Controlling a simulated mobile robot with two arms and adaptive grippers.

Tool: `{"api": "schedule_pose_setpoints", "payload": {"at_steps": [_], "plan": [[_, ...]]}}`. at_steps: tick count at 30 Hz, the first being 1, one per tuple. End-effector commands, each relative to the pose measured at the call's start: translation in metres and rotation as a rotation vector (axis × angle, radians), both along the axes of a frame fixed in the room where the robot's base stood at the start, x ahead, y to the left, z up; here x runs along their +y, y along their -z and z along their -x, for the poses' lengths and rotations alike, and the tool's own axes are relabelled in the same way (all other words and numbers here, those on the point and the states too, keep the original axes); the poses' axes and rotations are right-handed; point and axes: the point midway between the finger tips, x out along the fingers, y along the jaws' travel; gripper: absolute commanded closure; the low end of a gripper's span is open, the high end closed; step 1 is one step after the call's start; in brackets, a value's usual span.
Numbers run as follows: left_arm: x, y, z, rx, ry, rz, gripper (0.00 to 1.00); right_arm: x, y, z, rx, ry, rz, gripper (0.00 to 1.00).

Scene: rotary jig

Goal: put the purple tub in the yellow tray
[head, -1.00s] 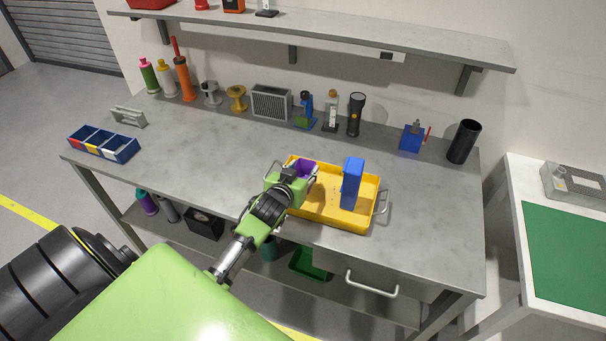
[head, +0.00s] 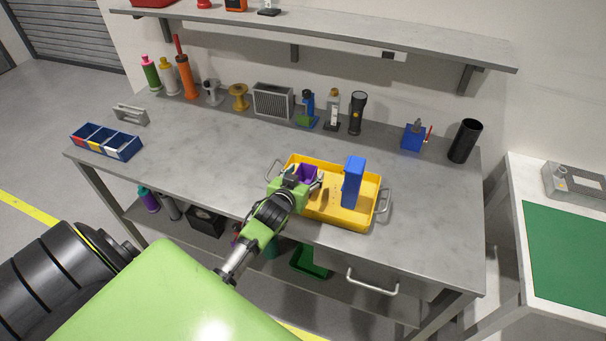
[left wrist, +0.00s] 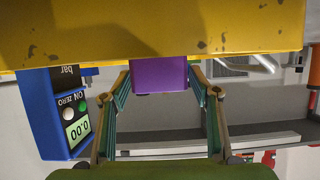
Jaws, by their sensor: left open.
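The purple tub (head: 308,173) is at the left end of the yellow tray (head: 335,212), within its outline in the head view. It is partly hidden by my left gripper (head: 307,184). In the left wrist view the tub (left wrist: 160,74) shows between the two tips of my left gripper (left wrist: 160,82), which are spread on either side of it with narrow gaps. The yellow tray (left wrist: 160,30) fills the top of that view. Whether the tub rests on the tray's floor is hidden. My right gripper is not in view.
A blue gauge (head: 352,182) stands upright in the tray, right of the tub; its display (left wrist: 76,128) shows in the left wrist view. Bottles, spools and a torch (head: 357,112) line the back. A blue divided bin (head: 106,143) sits far left. The bench's left-middle is clear.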

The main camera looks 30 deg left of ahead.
Motion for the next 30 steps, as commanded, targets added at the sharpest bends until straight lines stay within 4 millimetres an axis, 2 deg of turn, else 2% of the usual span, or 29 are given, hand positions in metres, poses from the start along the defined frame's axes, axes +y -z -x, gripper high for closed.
{"api": "schedule_pose_setpoints", "payload": {"at_steps": [4, 8, 22, 30], "plan": [[-0.002, -0.003, 0.006, 0.000, 0.000, 0.000, 0.44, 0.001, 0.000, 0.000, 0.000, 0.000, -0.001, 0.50], [-0.006, -0.008, 0.021, 0.001, 0.001, 0.002, 0.44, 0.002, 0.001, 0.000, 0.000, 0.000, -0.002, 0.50], [-0.023, -0.038, 0.089, 0.000, 0.000, 0.001, 0.44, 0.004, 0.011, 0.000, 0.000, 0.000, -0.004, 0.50], [-0.027, -0.046, 0.107, 0.001, -0.001, 0.000, 0.44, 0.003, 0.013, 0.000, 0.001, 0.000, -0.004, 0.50]]}}
